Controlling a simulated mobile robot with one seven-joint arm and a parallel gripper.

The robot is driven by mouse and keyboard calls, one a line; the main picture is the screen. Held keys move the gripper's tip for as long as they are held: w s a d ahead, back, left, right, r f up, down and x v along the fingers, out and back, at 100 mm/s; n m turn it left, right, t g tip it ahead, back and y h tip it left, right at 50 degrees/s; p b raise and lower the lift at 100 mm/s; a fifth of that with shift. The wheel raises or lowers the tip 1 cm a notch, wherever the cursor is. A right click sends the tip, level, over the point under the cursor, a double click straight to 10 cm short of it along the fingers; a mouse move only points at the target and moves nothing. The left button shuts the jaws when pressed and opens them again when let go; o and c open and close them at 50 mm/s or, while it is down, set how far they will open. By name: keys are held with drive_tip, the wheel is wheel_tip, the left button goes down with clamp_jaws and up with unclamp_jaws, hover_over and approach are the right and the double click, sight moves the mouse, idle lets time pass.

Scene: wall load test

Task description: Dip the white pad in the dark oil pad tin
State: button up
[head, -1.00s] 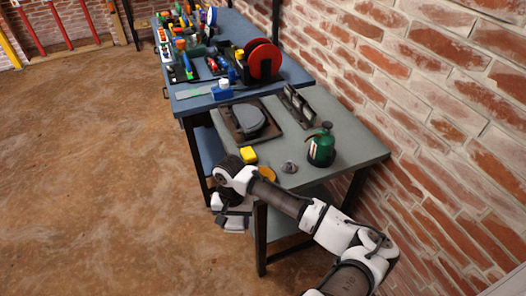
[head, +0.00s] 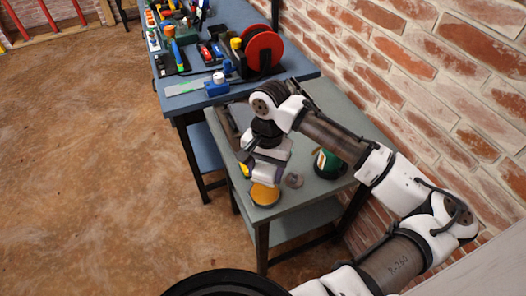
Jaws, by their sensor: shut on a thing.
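My gripper (head: 264,175) hangs over the near part of the grey-green table, fingers pointing down and shut. I see no white pad lying on the table. A round, low, orange-yellow disc or tin (head: 264,195) lies at the near table edge, just below the fingertips in the picture; I cannot tell whether they touch. A small dark grey round piece (head: 294,181) lies to its right. I cannot tell which of the two is the oil pad tin.
A yellow block (head: 244,170) shows beside the fingers. A dark tray (head: 226,123) is mostly hidden. The blue bench (head: 290,72) behind holds a red reel (head: 264,50) and tools. The brick wall bounds the right.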

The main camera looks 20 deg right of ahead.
sight(264, 193)
drive_tip(key=shift+w+d, duration=0.1)
drive_tip(key=shift+w, duration=0.1)
drive_tip(key=shift+s+f+b, duration=0.1)
drive_tip(key=shift+f+b, duration=0.8)
drive_tip(key=shift+b, duration=0.1)
wheel_tip(264, 193, down, 4)
drive_tip(key=b, duration=0.3)
drive_tip(key=shift+b, duration=0.35)
drive_tip(key=shift+f, duration=0.65)
idle(1.4)
wheel_tip(264, 193, up, 7)
drive_tip(key=p, duration=0.7)
drive_tip(key=shift+r, duration=0.1)
idle(0.8)
